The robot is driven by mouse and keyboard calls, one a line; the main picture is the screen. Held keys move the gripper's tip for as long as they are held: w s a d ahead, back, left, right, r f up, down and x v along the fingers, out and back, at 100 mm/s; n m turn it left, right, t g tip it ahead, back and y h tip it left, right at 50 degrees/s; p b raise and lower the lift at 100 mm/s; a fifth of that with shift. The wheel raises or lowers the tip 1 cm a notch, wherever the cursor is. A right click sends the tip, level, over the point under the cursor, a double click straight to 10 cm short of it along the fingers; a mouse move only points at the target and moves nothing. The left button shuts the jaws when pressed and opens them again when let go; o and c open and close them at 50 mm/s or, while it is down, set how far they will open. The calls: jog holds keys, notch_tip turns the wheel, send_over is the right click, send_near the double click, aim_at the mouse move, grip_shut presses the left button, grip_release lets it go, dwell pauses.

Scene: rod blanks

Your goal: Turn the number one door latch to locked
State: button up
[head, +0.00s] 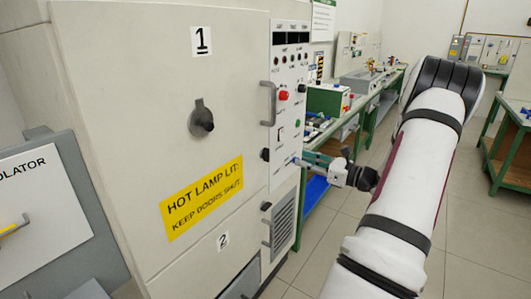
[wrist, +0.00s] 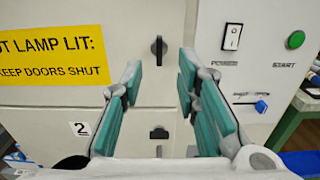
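The number one door (head: 150,85) of the pale cabinet looks shut and carries a "1" label (head: 201,41). Its small black latch (head: 265,154) is near the door's lower right edge. In the wrist view the latch (wrist: 158,48) stands upright, its long side vertical; no locked or unlocked mark is readable there. My gripper (head: 309,160) is in front of the cabinet's right side. In the wrist view my gripper (wrist: 160,70) is open and empty, its teal fingers either side of the line to the latch, apparently short of it.
A second black latch (wrist: 158,133) is below, on the number two door. A switch panel (head: 289,80) with a red button (head: 284,96) and a blue slider (wrist: 261,106) is close on the right. A grey handle (head: 269,103) sticks out above the latch.

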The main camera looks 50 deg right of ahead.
aim_at(269, 149)
jog(key=w, duration=0.8)
jog(key=w+a, duration=0.1)
jog(key=w, duration=0.4)
jog(key=shift+s, duration=0.1)
grip_shut()
